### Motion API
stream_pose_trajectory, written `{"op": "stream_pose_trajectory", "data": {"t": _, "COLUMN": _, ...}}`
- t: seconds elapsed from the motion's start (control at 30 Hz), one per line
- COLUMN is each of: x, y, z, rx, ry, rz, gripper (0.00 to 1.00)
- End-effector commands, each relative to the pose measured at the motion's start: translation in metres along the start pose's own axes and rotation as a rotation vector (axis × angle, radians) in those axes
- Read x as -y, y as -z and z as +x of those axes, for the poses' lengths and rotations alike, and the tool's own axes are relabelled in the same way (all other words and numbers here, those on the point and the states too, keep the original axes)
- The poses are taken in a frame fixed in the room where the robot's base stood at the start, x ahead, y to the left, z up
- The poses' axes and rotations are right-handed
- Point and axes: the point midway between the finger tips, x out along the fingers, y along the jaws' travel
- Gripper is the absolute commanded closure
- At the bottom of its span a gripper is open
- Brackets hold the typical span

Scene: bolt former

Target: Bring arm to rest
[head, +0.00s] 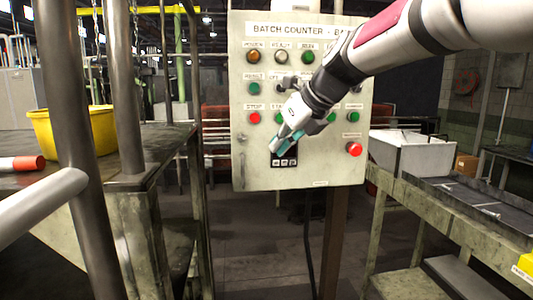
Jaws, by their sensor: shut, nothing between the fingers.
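My arm (380,50) reaches in from the upper right across the front of a control panel. My gripper (277,146) points down and to the left in front of the panel's lower middle. Its fingers are together with nothing held. The pale panel (250,172) is headed "BATCH COUNTER" and carries rows of coloured buttons and lamps. My arm and gripper hide part of its middle and the end of its heading. Whether the fingertips touch the panel I cannot tell.
A metal post (123,80) and rail stand close on the left, by a bench with a yellow tub (85,138) and a red-and-white cylinder (22,163). A worn workbench (440,215) with a pale bin (415,155) stands at right. Floor shows below the panel.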

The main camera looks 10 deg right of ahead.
Motion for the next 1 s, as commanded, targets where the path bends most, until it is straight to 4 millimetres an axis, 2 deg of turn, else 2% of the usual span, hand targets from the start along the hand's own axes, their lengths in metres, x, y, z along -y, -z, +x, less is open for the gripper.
{"op": "stream_pose_trajectory", "data": {"t": 0.17, "x": 0.000, "y": 0.002, "z": -0.008, "rx": -0.001, "ry": 0.002, "rz": -0.013, "gripper": 1.00}}
{"op": "stream_pose_trajectory", "data": {"t": 0.27, "x": -0.005, "y": 0.013, "z": -0.018, "rx": -0.017, "ry": 0.007, "rz": -0.116, "gripper": 1.00}}
{"op": "stream_pose_trajectory", "data": {"t": 0.67, "x": -0.035, "y": 0.094, "z": -0.066, "rx": -0.131, "ry": 0.005, "rz": -0.798, "gripper": 1.00}}
{"op": "stream_pose_trajectory", "data": {"t": 1.0, "x": -0.061, "y": 0.172, "z": -0.098, "rx": -0.246, "ry": -0.055, "rz": -1.394, "gripper": 1.00}}
